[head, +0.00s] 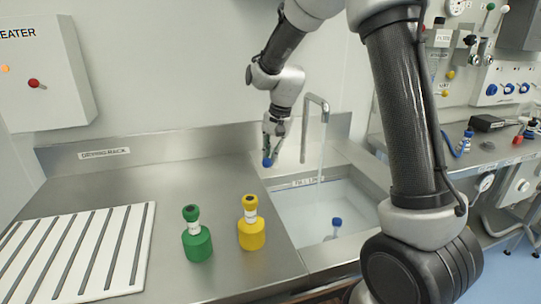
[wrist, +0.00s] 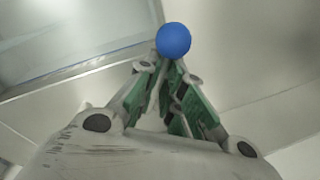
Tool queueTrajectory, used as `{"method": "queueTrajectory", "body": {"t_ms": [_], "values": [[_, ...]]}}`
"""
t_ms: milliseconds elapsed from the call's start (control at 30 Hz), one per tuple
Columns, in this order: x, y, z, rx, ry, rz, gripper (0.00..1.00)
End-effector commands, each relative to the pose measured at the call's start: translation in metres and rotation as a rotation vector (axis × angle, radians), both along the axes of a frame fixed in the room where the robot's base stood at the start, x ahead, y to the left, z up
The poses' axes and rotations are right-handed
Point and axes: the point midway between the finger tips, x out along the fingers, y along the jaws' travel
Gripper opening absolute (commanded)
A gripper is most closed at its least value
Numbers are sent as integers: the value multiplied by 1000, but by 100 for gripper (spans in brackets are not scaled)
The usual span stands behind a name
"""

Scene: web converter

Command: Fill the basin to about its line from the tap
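The basin (head: 375,190) is a steel sink sunk in the counter, with water (head: 300,212) in it. The tap (head: 305,125) stands at its back, and a thin stream (head: 321,165) falls from its spout into the water. A small label (head: 308,183) sits at the basin's back edge; its text is too small to read. My gripper (head: 270,140) is left of the tap, at a blue ball knob (head: 267,162). In the wrist view the knob (wrist: 173,40) is right at the fingertips (wrist: 167,68); whether they grip it is unclear. The fill line is not discernible.
A blue-capped bottle (head: 335,228) is in the basin. A green bottle (head: 198,238) and a yellow bottle (head: 251,228) stand on the counter to the left, beside a slatted drying rack (head: 85,245). My arm hides part of the right side.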

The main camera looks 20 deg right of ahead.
Motion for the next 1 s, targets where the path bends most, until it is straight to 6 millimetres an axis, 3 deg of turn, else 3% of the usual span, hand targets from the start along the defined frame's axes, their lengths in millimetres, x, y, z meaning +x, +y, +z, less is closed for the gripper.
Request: {"method": "queueTrajectory", "body": {"t_ms": [467, 1000], "values": [[-3, -4, 0, 0, 5, 65, 0], [-8, -26, -1, 1, 7, 407, 0]]}}
